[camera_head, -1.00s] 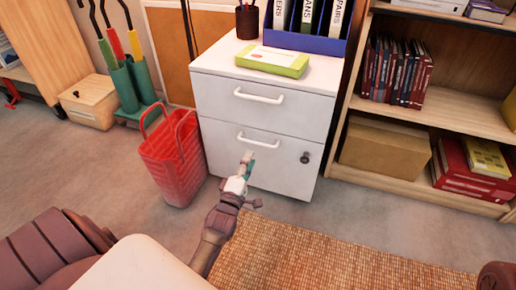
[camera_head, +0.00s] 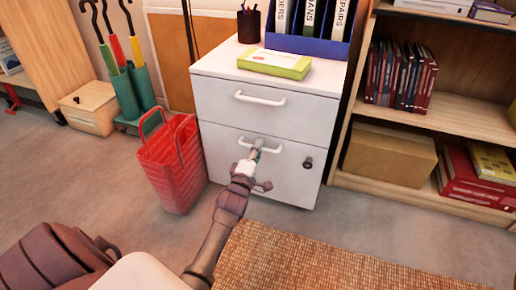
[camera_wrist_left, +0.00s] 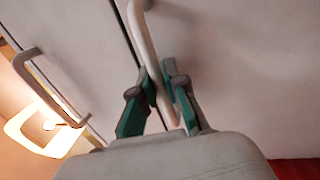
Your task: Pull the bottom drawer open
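The white cabinet has a top drawer (camera_head: 300,107) and a bottom drawer (camera_head: 290,180), both of which look closed. The bottom drawer's handle (camera_head: 242,143) is a white bar, partly hidden by my left gripper (camera_head: 256,148). In the left wrist view, this handle (camera_wrist_left: 142,35) runs between the two green-padded fingers of my left gripper (camera_wrist_left: 159,85). The fingers sit close against both sides of the bar and look shut on it. The top drawer's handle (camera_wrist_left: 45,85) shows at the left of that view. My right gripper is not in view.
A red basket (camera_head: 172,165) stands close to the cabinet's left side. A bookshelf (camera_head: 465,115) stands to the right. A woven rug (camera_head: 310,262) lies in front. A yellow-green box (camera_head: 275,63) and a blue file holder (camera_head: 305,45) sit on the cabinet.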

